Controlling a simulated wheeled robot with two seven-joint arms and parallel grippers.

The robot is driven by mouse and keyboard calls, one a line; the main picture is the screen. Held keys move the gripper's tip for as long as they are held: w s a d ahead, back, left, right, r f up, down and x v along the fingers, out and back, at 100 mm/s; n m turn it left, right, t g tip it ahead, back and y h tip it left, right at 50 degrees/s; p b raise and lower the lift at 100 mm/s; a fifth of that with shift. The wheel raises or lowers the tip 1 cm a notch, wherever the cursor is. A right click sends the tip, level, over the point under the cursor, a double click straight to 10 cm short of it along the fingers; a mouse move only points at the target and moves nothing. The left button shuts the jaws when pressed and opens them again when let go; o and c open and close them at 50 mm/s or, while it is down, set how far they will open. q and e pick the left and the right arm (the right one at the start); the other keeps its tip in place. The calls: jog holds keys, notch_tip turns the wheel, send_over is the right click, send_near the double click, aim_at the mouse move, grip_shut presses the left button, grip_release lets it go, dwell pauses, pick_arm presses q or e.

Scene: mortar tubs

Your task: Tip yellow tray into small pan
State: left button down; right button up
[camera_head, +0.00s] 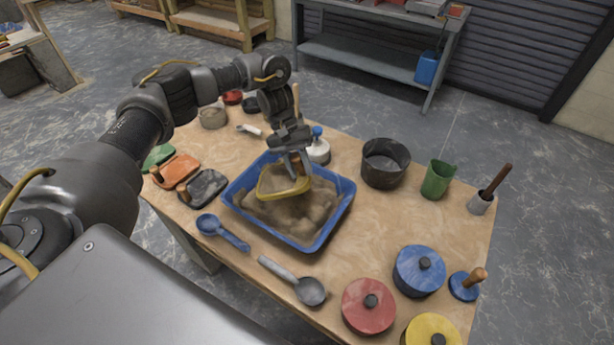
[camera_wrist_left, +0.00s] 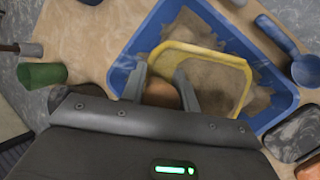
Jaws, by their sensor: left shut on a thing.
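The yellow tray (camera_head: 291,192) is a shallow scoop-like pan inside the blue tub (camera_head: 334,217), low over the sand (camera_head: 300,213). In the left wrist view the fingers (camera_wrist_left: 162,75) straddle a brown grip beside the yellow rim (camera_wrist_left: 207,53), and sand shows within the rim. I cannot tell whether the tray touches the sand. A dark, empty-looking metal pan (camera_head: 385,163) stands upright right of the tub, apart from the gripper. My right gripper is not in view.
A green cup (camera_head: 437,180) stands right of the dark pan. A white-and-blue container (camera_head: 318,147) is close behind the tub. Blue (camera_head: 222,231) and grey (camera_head: 296,282) scoops lie in front. Lidded pots fill the near right corner. Bare tabletop lies between tub and blue pot.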

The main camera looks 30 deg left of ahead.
pick_arm(q)
jog(key=b, duration=0.1)
jog(key=a+h+b, duration=0.1)
jog(key=b, duration=0.1)
jog(key=shift+r+t+h, duration=0.3)
jog(key=shift+t, duration=0.1)
jog(key=shift+s+a+r+p, duration=0.25)
jog(key=shift+a+r+p, duration=0.2)
jog(key=shift+r+p, duration=0.15)
jog(key=a+h, duration=0.1)
jog(key=s+a+r+h, duration=0.1)
jog(key=s+a+m+t+h, duration=0.1)
jog(key=shift+a+r, duration=0.15)
jog(key=shift+a, duration=0.25)
jog(key=shift+s+a+r+m+t+h, duration=0.15)
jog(key=shift+s+a+r+m+h, duration=0.1)
jog(key=shift+a+h, duration=0.3)
jog(key=shift+s+a+r+m+t+h, duration=0.15)
jog(key=shift+s+a+r+h, duration=0.1)
jog(key=shift+a+h, duration=0.3)
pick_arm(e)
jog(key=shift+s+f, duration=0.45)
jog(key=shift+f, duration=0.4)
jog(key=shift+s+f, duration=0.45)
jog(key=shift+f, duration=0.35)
